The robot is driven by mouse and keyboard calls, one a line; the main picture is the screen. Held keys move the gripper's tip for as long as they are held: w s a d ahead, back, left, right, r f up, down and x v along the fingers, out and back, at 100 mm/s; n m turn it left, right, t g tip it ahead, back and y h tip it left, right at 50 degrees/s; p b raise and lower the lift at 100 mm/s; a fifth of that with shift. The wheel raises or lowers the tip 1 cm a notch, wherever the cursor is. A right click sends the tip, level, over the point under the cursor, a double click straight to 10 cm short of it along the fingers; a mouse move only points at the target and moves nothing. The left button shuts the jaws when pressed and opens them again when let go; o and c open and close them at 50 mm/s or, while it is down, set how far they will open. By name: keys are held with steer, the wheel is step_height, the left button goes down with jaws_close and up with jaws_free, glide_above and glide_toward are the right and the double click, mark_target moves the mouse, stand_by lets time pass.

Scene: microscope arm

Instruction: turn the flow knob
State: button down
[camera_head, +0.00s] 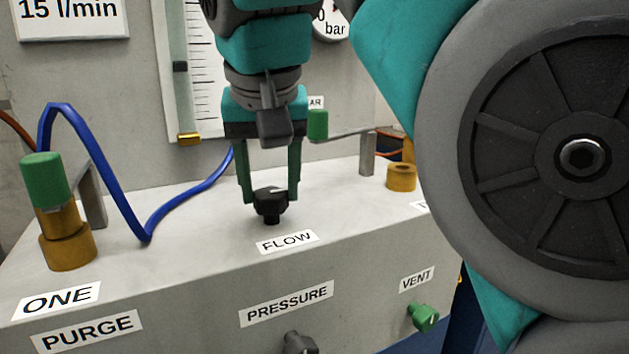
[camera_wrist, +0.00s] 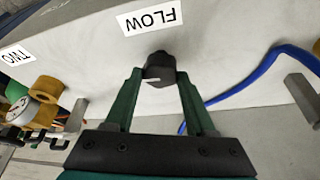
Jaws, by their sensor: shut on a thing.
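The flow knob (camera_head: 270,203) is black with a pale pointer mark and stands on the top face of the grey panel box, behind the FLOW label (camera_head: 288,241). My gripper (camera_head: 269,196) comes down from above with its two green fingers on either side of the knob, shut on it. In the wrist view the knob (camera_wrist: 160,70) sits between the tips of the fingers of my gripper (camera_wrist: 160,85), and its pale mark shows. The FLOW label (camera_wrist: 150,18) appears upside down there.
A green-capped brass fitting (camera_head: 62,215) stands at the left, with a blue hose (camera_head: 115,200) looping behind. The pressure knob (camera_head: 298,343) and green vent knob (camera_head: 425,317) are on the front face. A brass fitting (camera_head: 401,178) stands right of my gripper. My arm covers the right side.

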steer(key=shift+n+p, duration=0.35)
steer(key=shift+n, duration=0.05)
steer(key=shift+d+r+n+y+p, duration=0.1)
steer(key=shift+r+n+y+p, duration=0.05)
steer(key=shift+n+y+p, duration=0.4)
steer(key=n+g+p, duration=0.1)
steer(key=n, duration=0.2)
steer(key=n+y+p, duration=0.1)
steer(key=n+p, duration=0.1)
steer(key=n, duration=0.1)
steer(key=shift+w+d+g+y, duration=0.1)
steer(key=shift+g+y, duration=0.15)
steer(key=shift+g, duration=0.15)
steer(key=n+p, duration=0.1)
steer(key=n, duration=0.1)
steer(key=n+g, duration=0.1)
steer(key=n, duration=0.2)
steer(key=shift+w+g+y+p, duration=0.15)
steer(key=shift+g+y+p, duration=0.15)
steer(key=shift+y+p, duration=0.1)
steer(key=shift+w+n+g, duration=0.1)
steer(key=shift+n+g, duration=0.7)
steer(key=shift+n, duration=1.25)
steer(key=shift+c, duration=1.2)
jaws_free()
